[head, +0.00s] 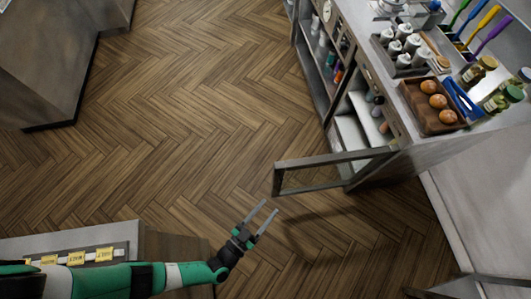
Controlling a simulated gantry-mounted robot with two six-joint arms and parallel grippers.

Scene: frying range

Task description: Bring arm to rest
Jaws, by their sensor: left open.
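My left arm comes in from the lower left in the head view, green with white and black bands. My left gripper (262,217) is open and empty, with its two grey fingers pointing up and to the right. It is over the wooden floor, apart from the counter on the right. My right gripper is not in view.
A steel counter (408,108) stands at the right with a brown tray of round buns (433,101), jars (478,71), and shakers (404,45). A metal frame (330,165) juts left from it. A labelled ledge (129,232) is lower left. The herringbone floor (200,100) is clear.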

